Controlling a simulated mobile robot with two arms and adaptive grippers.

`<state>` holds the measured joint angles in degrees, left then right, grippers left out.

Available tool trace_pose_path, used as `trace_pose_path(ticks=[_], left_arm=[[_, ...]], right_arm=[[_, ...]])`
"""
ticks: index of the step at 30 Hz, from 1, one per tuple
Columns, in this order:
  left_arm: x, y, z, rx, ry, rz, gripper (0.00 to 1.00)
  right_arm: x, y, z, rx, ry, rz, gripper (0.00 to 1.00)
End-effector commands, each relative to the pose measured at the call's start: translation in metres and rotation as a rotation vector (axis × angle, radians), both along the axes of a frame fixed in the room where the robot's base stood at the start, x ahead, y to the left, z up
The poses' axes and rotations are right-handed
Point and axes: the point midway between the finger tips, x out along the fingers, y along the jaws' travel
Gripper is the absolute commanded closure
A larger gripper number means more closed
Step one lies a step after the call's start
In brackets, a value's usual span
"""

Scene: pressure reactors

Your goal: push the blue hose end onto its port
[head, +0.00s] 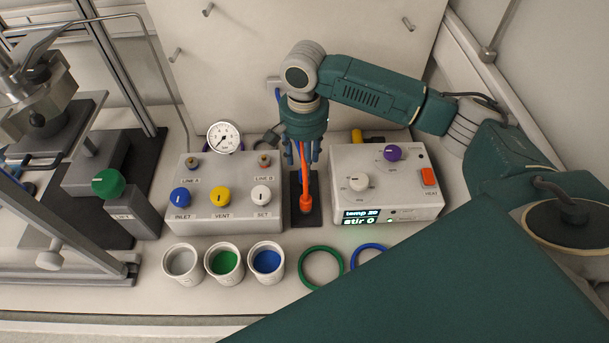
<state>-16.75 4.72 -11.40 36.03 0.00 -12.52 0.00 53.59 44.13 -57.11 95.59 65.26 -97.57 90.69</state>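My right gripper (303,155) points down between the valve box and the heater box, its dark blue-green fingers showing on both sides of a red hose. Whether they grip anything is unclear. The red hose end (305,205) stands on a black strip (313,217) just below and in front of the fingers. A small blue piece (278,94) shows at the back panel, left of my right wrist; I cannot tell whether it belongs to the blue hose. The blue hose end and its port cannot be made out; my gripper covers that area. My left gripper is not in view.
The valve box (223,216) with a gauge (224,137) behind stands left, the heater box (412,203) right. Three cups (181,264) stand in front, with a green ring (321,248) and a blue ring (370,245) beside them. A metal reactor frame (60,240) fills the left.

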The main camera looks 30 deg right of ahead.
Motion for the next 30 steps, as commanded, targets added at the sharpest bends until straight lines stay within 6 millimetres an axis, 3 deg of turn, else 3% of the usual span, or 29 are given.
trace_pose_path(ticks=[5,14,24,30], left_arm=[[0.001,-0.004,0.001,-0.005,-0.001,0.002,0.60],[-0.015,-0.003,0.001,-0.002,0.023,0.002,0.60],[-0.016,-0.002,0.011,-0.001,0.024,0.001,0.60],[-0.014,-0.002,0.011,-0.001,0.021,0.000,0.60]], right_arm=[[0.000,0.000,-0.009,0.000,-0.001,0.001,0.55],[-0.001,0.000,-0.012,-0.001,0.001,0.001,0.55],[-0.004,0.000,-0.057,0.000,0.000,0.002,0.55],[-0.004,0.000,-0.061,-0.001,-0.001,0.002,0.55]])
